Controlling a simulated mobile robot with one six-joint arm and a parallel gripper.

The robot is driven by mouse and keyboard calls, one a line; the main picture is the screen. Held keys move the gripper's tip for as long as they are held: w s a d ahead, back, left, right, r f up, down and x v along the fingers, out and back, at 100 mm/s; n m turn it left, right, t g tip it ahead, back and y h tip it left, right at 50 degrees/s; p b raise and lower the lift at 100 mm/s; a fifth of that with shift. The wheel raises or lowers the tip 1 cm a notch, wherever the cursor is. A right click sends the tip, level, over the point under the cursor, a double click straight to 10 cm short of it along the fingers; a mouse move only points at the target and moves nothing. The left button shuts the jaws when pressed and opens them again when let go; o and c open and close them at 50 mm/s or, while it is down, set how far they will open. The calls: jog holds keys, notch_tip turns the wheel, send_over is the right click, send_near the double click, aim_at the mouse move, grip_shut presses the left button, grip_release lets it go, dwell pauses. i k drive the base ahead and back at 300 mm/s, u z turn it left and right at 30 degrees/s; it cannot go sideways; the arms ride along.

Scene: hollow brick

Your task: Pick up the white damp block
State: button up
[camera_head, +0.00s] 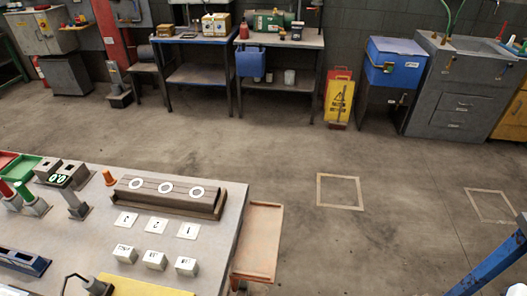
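Three white blocks stand in a row near the front of the grey table: a left one (125,254), a middle one (155,260) and a right one (186,266). Each has small dark lettering that is too small to read, so I cannot tell which is the damp block. Three flat white cards with dark marks lie behind them, the middle card (156,225) among them. Behind the cards is a long brown holder (170,197) with three white ring marks on its face. My gripper is not in view.
A digital display (60,180) on a post and red, green and orange cones stand at the table's left. A yellow panel (145,287) lies in front of the blocks. An orange side shelf (258,240) adjoins the table's right edge. Open floor lies beyond, before workbenches.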

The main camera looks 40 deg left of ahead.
aim_at(123, 254)
jog(key=i, duration=0.75)
jog(key=u, duration=0.9)
jog(key=i, duration=0.6)
jog(key=u, duration=3.4)
jog(key=i, duration=0.5)
jog(key=z, duration=0.15)
